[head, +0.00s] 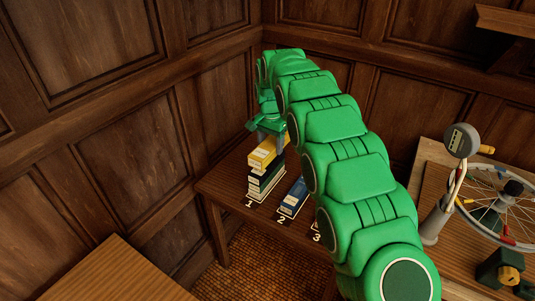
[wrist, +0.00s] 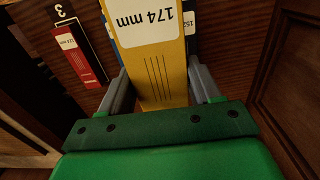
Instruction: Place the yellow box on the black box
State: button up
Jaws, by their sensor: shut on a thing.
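The yellow box (head: 262,154) is at the top of a stack at the mark 1 on the wooden table. My gripper (head: 268,128) reaches down over it and is shut on it. In the wrist view the yellow box (wrist: 160,75), with a white "174 mm" label, sits between the two grey fingers of my gripper (wrist: 160,88). Beneath it in the head view are dark boxes; the black box (head: 262,187) appears low in this stack, below a dark green one (head: 266,174). I cannot tell whether the yellow box touches the box under it.
A blue box (head: 293,197) lies at mark 2, just right of the stack. A red box (wrist: 80,52) lies by mark 3 in the wrist view. Wood-panelled walls stand close behind the table (head: 226,187). A spoked wheel (head: 500,200) and a gauge stand on the right bench.

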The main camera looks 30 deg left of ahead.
aim_at(268, 137)
jog(key=shift+w+a+f, duration=0.15)
jog(key=shift+w+a, duration=0.15)
jog(key=shift+a, duration=0.05)
jog(key=shift+w+a+f, duration=0.5)
jog(key=shift+w+f, duration=0.1)
jog(key=shift+f, duration=0.3)
jog(key=shift+w+a+f, duration=0.55)
jog(key=shift+f, duration=0.35)
jog(key=shift+w+a+f, duration=0.5)
jog(key=shift+w+f, duration=0.1)
jog(key=shift+f, duration=0.3)
jog(key=shift+w+a+f, duration=0.1)
jog(key=shift+f, duration=0.2)
jog(key=shift+f, duration=1.5)
jog(key=shift+f, duration=0.15)
jog(key=o, duration=1.2)
jog(key=shift+r, duration=3.95)
